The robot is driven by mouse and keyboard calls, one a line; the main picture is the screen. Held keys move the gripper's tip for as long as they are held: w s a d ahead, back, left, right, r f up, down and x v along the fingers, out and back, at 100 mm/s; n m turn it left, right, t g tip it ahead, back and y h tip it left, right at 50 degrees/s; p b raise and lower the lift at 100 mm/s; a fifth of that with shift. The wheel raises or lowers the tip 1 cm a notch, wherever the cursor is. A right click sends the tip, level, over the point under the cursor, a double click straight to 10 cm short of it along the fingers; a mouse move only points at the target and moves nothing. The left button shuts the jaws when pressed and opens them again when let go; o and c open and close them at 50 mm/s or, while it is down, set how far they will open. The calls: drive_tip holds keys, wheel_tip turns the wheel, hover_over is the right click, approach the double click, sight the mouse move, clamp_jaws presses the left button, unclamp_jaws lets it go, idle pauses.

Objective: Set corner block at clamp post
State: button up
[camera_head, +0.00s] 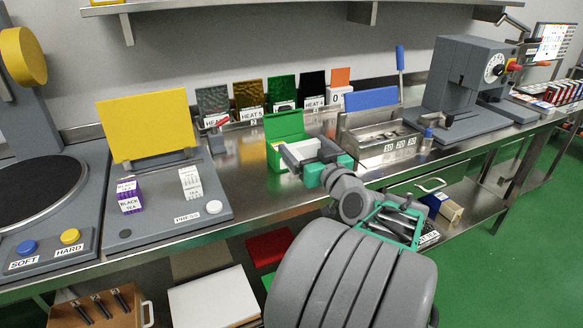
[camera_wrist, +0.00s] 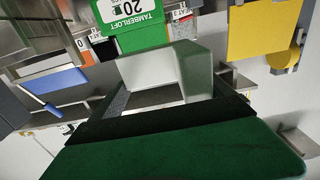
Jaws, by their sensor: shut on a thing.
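A pale grey L-shaped corner block (camera_wrist: 150,66) is between the fingers of my gripper (camera_wrist: 165,104) in the wrist view. In the head view my gripper (camera_head: 308,160) is shut on the corner block (camera_head: 302,148) in front of the green carton, above the steel bench. What looks like the clamp post (camera_head: 219,140), a small grey block with a red lever, stands on the bench left of the carton, apart from my gripper. The bench directly under the corner block is hidden by my gripper and arm.
An open green carton (camera_head: 286,126) stands just behind the held block. It also shows in the wrist view (camera_wrist: 128,28). A press with a yellow plate (camera_head: 148,122) is at left, a steel tray unit (camera_head: 380,140) at right. Sample panels (camera_head: 250,98) line the back.

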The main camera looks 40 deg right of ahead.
drive_tip(key=w+d+f, duration=0.1)
drive_tip(key=w+f, duration=0.1)
drive_tip(key=w+d+f, duration=0.1)
drive_tip(key=w+f, duration=0.1)
drive_tip(key=w+d+f, duration=0.1)
drive_tip(key=w+f, duration=0.1)
drive_tip(key=w, duration=0.1)
drive_tip(key=shift+f, duration=0.4)
drive_tip(key=shift+w+d+f, duration=0.1)
drive_tip(key=shift+w+f, duration=0.05)
drive_tip(key=shift+f, duration=0.75)
drive_tip(key=shift+w+f, duration=0.1)
drive_tip(key=shift+f, duration=0.75)
drive_tip(key=shift+b, duration=0.3)
drive_tip(key=shift+f, duration=0.2)
drive_tip(key=o, duration=1.3)
